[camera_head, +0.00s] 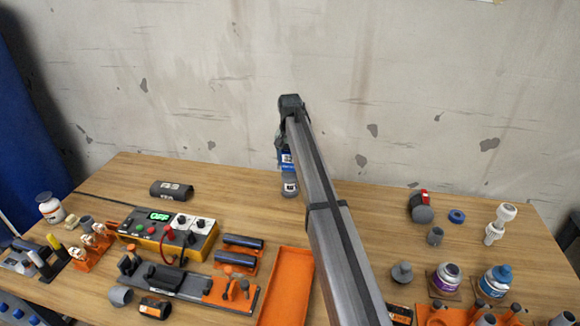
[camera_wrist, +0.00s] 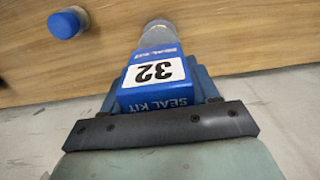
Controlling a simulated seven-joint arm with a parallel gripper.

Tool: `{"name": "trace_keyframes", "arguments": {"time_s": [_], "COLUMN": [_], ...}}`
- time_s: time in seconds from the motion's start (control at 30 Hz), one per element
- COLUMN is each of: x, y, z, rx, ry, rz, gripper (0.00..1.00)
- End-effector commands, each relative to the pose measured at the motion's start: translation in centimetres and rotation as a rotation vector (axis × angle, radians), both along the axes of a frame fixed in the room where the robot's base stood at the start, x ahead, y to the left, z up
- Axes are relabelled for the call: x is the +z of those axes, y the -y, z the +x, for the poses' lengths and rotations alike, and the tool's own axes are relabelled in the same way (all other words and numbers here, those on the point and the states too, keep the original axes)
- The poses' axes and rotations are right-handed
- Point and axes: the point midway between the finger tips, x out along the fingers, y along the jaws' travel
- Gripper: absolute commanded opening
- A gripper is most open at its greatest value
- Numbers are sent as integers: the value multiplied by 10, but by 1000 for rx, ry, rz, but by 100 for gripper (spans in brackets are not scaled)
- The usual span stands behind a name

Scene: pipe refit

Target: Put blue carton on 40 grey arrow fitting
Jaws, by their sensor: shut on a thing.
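A blue carton (camera_head: 286,159), marked SEAL KIT and 32 in the wrist view (camera_wrist: 155,72), is between the jaws of my gripper (camera_head: 283,146). My gripper is shut on it, and its dark jaw bar (camera_wrist: 160,126) crosses the wrist view. The carton is upright in the head view, directly above a grey fitting (camera_head: 290,187) with a white label bearing a dark mark. That fitting also shows past the carton's end in the wrist view (camera_wrist: 158,33). Carton and fitting look touching or nearly so; I cannot tell which. The number 40 is not readable on the fitting.
A dark labelled cylinder (camera_head: 171,190) lies left on the table. A yellow meter box (camera_head: 168,232) and an orange tray (camera_head: 287,288) are nearer. The concrete wall is close behind.

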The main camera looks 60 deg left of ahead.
Motion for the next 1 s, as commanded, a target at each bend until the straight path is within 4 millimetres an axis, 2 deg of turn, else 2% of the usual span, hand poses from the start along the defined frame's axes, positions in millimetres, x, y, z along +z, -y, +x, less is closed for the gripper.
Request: {"name": "trace_keyframes", "arguments": {"time_s": [0.2,0.6,0.63,0.9,1.0], "x": [-26,-30,-30,-30,-30], "y": [0,0,0,0,0], "z": [0,0,0,0,0], "rx": [0,0,0,0,0], "ry": [-1,0,0,0,0], "rz": [-1,0,0,0,0], "gripper": [29,29,60,85,85]}}
